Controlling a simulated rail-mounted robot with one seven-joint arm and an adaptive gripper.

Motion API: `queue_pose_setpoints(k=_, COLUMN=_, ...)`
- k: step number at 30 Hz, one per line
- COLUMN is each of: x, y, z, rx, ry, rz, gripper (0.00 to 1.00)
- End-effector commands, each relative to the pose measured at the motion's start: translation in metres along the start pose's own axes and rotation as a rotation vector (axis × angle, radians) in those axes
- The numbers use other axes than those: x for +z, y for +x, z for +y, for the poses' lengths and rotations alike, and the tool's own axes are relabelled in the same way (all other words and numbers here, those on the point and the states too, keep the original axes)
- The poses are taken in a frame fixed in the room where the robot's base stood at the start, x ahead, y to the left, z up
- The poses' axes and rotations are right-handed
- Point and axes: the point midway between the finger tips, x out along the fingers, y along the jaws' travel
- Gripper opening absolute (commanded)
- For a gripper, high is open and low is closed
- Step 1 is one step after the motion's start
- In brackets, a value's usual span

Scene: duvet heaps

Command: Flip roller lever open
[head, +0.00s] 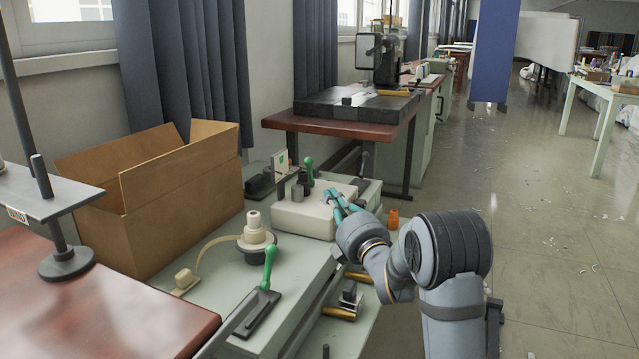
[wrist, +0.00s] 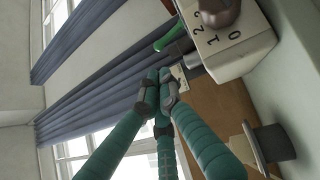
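In the head view, a green-handled lever (head: 269,265) stands upright on a dark base near the front of the pale green bench. A second green-handled lever (head: 308,172) stands farther back, behind a white box (head: 300,217). I cannot tell which, if either, is the roller lever. My gripper (head: 332,201) is beside the right end of the white box, its teal fingers pointing up and left. In the wrist view, the fingertips (wrist: 162,76) come together with nothing seen between them. A green handle (wrist: 168,38) shows beyond them, apart from the tips.
The white box (wrist: 228,40) has a knob and numbers, close to the fingers' right in the wrist view. A cream spool (head: 256,232) stands on the bench before an open cardboard box (head: 165,190). An orange piece (head: 393,219) is right of my gripper.

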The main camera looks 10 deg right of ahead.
Motion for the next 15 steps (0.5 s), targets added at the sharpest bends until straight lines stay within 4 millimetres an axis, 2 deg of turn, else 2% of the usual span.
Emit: queue_pose_setpoints(k=15, x=0.0019, y=0.0056, z=-0.0001, rx=0.006, ry=-0.010, rz=-0.003, gripper=0.00)
